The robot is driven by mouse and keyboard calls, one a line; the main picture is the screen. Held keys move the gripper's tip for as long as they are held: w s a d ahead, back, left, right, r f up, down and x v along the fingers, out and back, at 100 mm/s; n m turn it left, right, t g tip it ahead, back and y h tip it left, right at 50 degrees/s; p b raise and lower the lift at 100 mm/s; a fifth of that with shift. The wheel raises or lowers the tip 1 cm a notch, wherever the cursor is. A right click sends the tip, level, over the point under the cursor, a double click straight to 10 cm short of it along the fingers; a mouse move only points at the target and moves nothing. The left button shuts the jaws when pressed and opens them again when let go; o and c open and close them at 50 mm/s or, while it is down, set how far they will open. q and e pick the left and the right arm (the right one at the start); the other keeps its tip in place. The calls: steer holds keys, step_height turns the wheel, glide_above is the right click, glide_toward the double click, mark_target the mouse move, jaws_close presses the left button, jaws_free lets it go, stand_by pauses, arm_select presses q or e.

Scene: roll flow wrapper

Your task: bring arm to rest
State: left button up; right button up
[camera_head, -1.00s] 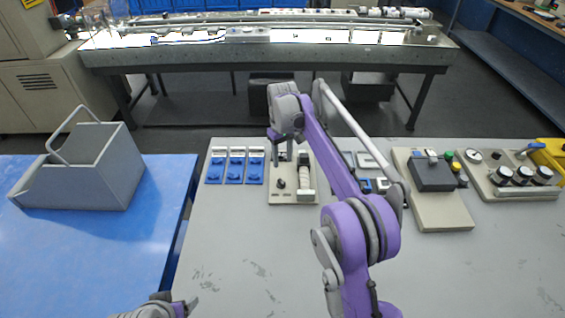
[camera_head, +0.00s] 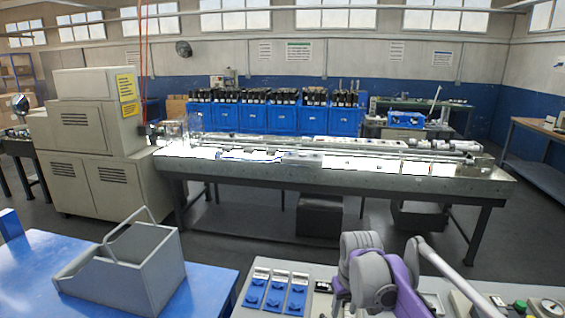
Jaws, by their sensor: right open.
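My right arm, purple and grey, comes up from the bottom right of the head view. Its gripper (camera_head: 345,288) is open over the grey table, just right of the blue switches (camera_head: 275,290). I see nothing held in it, though its fingertips are partly hidden by its own body. My left gripper is out of the picture.
A grey open toolbox with a handle (camera_head: 147,275) stands on the blue table (camera_head: 208,290) at the left. Control panels (camera_head: 495,300) lie at the lower right. The long wrapper machine (camera_head: 330,168) and a beige cabinet (camera_head: 95,140) stand behind, across open floor.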

steer(key=s+f+m+t, duration=0.1)
steer(key=s+f, duration=0.2)
steer(key=s, duration=0.6)
steer(key=s+d+f+t, duration=0.1)
steer(key=s+f, duration=0.1)
steer(key=s, duration=0.6)
steer(key=s+d+f+m+t, duration=0.1)
steer(key=s+f, duration=0.2)
steer(key=s, duration=0.6)
steer(key=shift+s+d+f+m, duration=0.15)
steer(key=shift+s+f+m, duration=0.15)
